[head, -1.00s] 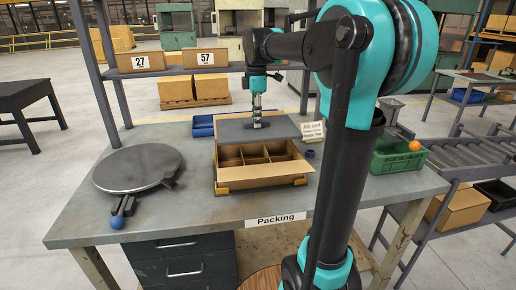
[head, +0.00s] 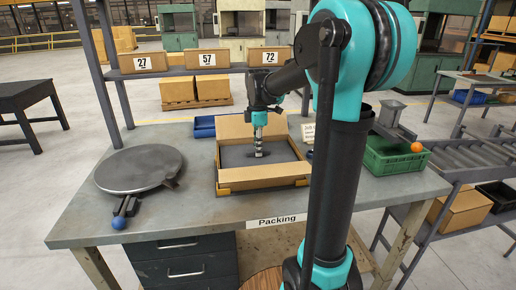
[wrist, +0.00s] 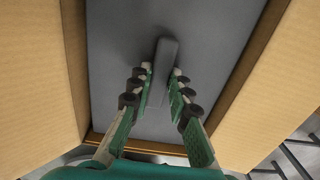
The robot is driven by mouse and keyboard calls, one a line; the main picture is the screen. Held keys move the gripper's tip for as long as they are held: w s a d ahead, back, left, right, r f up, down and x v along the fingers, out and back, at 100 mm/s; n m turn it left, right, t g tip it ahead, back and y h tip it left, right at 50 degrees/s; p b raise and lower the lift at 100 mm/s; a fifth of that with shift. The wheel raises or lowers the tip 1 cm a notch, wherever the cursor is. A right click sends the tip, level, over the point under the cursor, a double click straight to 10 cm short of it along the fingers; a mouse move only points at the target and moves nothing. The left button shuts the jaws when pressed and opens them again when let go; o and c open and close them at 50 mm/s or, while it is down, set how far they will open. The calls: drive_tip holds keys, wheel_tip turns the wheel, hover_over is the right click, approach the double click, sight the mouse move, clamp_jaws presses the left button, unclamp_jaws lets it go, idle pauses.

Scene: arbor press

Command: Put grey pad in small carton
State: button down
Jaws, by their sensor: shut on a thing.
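The grey pad (head: 236,157) is a flat grey sheet with a raised grip bar along its middle. It lies level within the walls of the small carton (head: 262,184), on the table, and hides the carton's compartments. My gripper (head: 259,155) points straight down and is shut on the pad's bar. In the wrist view my gripper's fingers (wrist: 161,75) close around the bar, and the pad (wrist: 118,55) fills the space between the carton's flaps (wrist: 40,85). I cannot tell whether the pad touches what is beneath it.
A round dark turntable (head: 139,169) with a blue knob stands at left. A blue bin (head: 204,127) is behind the carton. Numbered boxes (head: 207,60) line the shelf.

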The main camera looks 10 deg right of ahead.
drive_tip(key=shift+f, duration=0.45)
drive_tip(key=c, duration=1.4)
unclamp_jaws()
wheel_tip(320, 180, up, 13)
